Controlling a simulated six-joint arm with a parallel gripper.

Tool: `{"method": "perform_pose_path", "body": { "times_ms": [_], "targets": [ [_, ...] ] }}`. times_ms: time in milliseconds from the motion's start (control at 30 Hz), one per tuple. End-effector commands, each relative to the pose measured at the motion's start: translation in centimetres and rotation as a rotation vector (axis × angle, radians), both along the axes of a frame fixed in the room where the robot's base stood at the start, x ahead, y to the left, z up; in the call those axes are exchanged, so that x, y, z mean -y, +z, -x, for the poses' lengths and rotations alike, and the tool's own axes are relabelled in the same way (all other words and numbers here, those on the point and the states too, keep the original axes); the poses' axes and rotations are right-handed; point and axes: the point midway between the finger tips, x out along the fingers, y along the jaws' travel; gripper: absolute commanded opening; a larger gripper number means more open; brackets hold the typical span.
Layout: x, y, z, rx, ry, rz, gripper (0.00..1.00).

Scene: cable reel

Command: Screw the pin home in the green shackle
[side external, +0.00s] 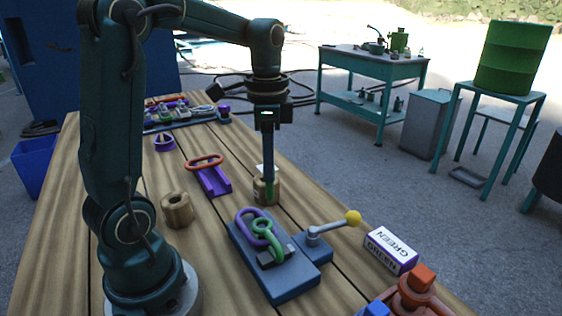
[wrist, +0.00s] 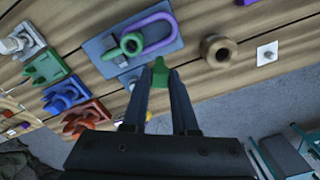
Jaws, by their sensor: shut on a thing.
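The green shackle (side external: 264,238) sits on a blue-grey base plate (side external: 290,283), linked with a purple loop (side external: 243,214). In the wrist view the green shackle (wrist: 131,44) lies beyond my fingertips, with the purple loop (wrist: 170,28) to its right. My gripper (side external: 269,190) points down and is shut on a small green pin, which shows between the fingertips in the wrist view (wrist: 160,72). The pin is apart from the shackle, above and behind it in the side view. Most of the pin is hidden by the fingers.
A wooden spool (side external: 264,190) stands close behind my fingertips, another (side external: 177,210) to the left. A lever with a yellow knob (side external: 352,217) sits right of the base, near a box marked GREEN (side external: 391,252). An orange shackle (side external: 412,298) stands at the front; a purple holder (side external: 212,180) lies behind.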

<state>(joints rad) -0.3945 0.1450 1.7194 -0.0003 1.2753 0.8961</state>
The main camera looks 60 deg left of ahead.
Motion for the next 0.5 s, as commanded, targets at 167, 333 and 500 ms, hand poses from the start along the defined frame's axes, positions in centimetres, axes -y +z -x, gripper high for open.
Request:
{"method": "perform_pose_path", "body": {
  "times_ms": [167,333,500],
  "targets": [
    [2.7,-0.1,2.4,0.001,-0.002,0.000,0.00],
    [3.6,-0.3,3.5,0.000,0.000,0.001,0.00],
    [3.8,-0.6,3.7,-0.002,0.001,0.001,0.00]
  ]
}}
